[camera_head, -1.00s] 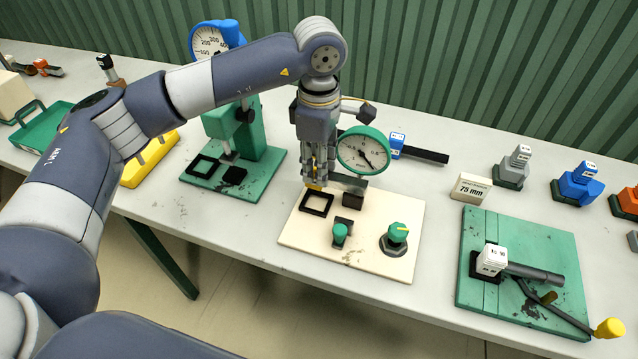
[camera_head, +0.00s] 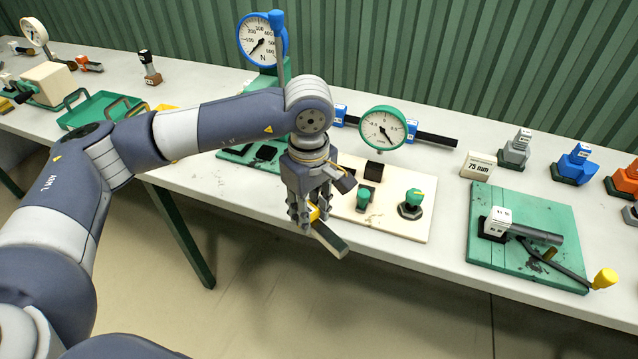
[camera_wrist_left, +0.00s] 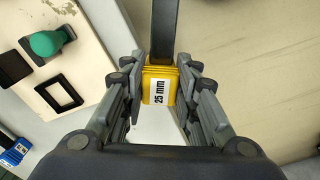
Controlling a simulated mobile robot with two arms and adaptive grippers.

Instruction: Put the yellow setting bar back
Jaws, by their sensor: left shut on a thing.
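The yellow setting bar (camera_head: 330,240) is in my left gripper (camera_head: 311,214). Its dark shaft sticks out down and to the right, in front of the table's front edge. In the left wrist view my left gripper's fingers close on both sides of the bar's yellow block (camera_wrist_left: 160,86), marked "25 mm", with the dark shaft pointing away. The dial gauge (camera_head: 383,129) with a green rim stands at the back of a cream base plate (camera_head: 400,222); my gripper covers the plate's left part. My right gripper is not in view.
A green board (camera_head: 560,225) with a yellow-handled lever lies on the right. Grey (camera_head: 515,150), blue (camera_head: 573,165) and orange blocks line the back right. A blue force gauge (camera_head: 262,40) stands behind my arm.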

